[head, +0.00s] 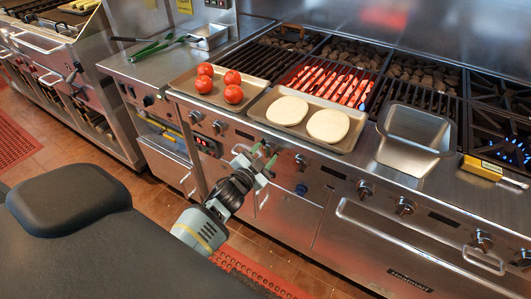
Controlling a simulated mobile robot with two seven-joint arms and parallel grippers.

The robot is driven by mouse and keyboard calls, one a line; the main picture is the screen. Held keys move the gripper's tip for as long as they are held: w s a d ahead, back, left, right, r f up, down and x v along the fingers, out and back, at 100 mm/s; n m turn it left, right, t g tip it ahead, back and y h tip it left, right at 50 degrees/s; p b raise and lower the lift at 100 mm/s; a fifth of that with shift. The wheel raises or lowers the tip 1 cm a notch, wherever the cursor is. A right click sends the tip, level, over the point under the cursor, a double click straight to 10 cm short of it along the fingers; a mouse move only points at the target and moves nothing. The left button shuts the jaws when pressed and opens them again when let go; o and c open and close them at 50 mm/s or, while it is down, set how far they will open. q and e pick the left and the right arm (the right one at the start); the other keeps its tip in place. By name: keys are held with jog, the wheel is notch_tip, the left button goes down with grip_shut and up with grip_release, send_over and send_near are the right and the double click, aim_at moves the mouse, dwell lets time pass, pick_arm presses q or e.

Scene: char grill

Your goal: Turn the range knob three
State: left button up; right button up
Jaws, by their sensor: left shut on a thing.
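A row of round range knobs runs along the steel front of the char grill. My left gripper (264,155) reaches up to this front from below, its two fingers shut on one range knob (267,148), which they partly hide. One knob (301,161) is just right of the gripper, and another (219,127) is to its left. I cannot read the numbers on the knobs. My right gripper is not in view.
A tray with several tomatoes (233,94) and a tray with two pale flat rounds (327,125) sit on the front ledge above the knobs. Behind them a grill section (329,81) glows red. An empty steel pan (413,130) stands right. A long handle (400,232) sticks out at right.

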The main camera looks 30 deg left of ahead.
pick_arm(q)
jog(key=shift+m, duration=0.9)
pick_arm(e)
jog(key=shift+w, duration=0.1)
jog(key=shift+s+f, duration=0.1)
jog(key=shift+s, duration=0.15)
pick_arm(q)
jog(key=o, duration=1)
jog(key=shift+c, duration=0.2)
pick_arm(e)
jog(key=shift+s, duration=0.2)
pick_arm(q)
jog(key=s, duration=0.7)
jog(key=shift+s, duration=0.4)
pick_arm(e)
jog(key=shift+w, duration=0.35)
